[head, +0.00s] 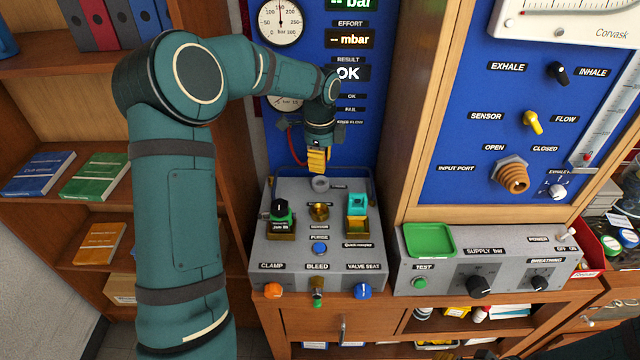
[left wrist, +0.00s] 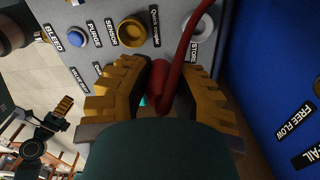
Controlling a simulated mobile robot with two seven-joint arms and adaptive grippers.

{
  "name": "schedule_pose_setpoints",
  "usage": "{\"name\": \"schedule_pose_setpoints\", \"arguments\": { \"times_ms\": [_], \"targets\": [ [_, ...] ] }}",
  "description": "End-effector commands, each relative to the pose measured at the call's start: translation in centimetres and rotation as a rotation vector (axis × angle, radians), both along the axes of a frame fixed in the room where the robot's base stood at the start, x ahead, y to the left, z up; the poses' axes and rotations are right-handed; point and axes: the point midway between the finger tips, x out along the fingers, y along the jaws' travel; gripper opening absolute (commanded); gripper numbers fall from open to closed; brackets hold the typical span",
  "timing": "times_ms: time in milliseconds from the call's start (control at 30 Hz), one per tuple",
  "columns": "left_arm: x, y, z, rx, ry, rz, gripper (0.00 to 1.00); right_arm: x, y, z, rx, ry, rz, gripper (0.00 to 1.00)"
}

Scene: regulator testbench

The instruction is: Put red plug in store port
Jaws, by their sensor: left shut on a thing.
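My left gripper (head: 318,160) hangs over the back of the grey test box (head: 262,245), with its yellow fingers pointing down. In the left wrist view its fingers (left wrist: 165,85) are shut on the red plug (left wrist: 162,98), whose red hose curves up and away. The store port (left wrist: 196,24) is a grey ring on the box, labelled STORE; in the head view the ring (head: 320,183) lies just below the fingertips. The plug appears apart from the port, and its lower end is hidden. What seems to be my right gripper (left wrist: 60,108) shows small at the left of the wrist view.
A brass sensor port (head: 319,211), a blue purge button (head: 320,249), a clamp with a green and black part (head: 281,213) and a teal part (head: 357,203) on a brass seat are on the box. A blue gauge panel (head: 355,150) rises close behind.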

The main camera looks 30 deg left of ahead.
Motion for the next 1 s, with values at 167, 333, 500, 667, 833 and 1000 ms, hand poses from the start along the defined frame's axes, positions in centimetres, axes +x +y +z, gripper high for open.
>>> {"name": "schedule_pose_setpoints", "arguments": {
  "times_ms": [167,333,500,667,833,1000],
  "targets": [
    [3.3,1.9,0.2,0.003,0.000,0.000,0.00,0.0,0.0,1.3,0.002,0.000,0.000,0.47],
    [4.9,3.0,0.1,0.010,-0.002,-0.006,0.00,-0.1,-0.1,1.7,0.003,-0.001,0.000,0.47],
    [5.2,3.2,-2.2,0.011,0.002,-0.008,0.00,-0.1,-0.1,1.6,0.003,-0.001,0.000,0.47],
    [5.2,3.2,-5.0,0.010,0.001,-0.007,0.00,-0.1,-0.1,1.5,0.003,0.000,-0.001,0.47],
    [5.2,3.2,-6.3,0.011,-0.002,-0.007,0.00,0.0,-0.1,1.5,0.003,0.000,-0.001,0.47],
    [5.2,3.2,-8.0,0.010,0.001,-0.006,0.00,0.0,-0.1,1.5,0.003,0.000,-0.001,0.47]
  ]
}}
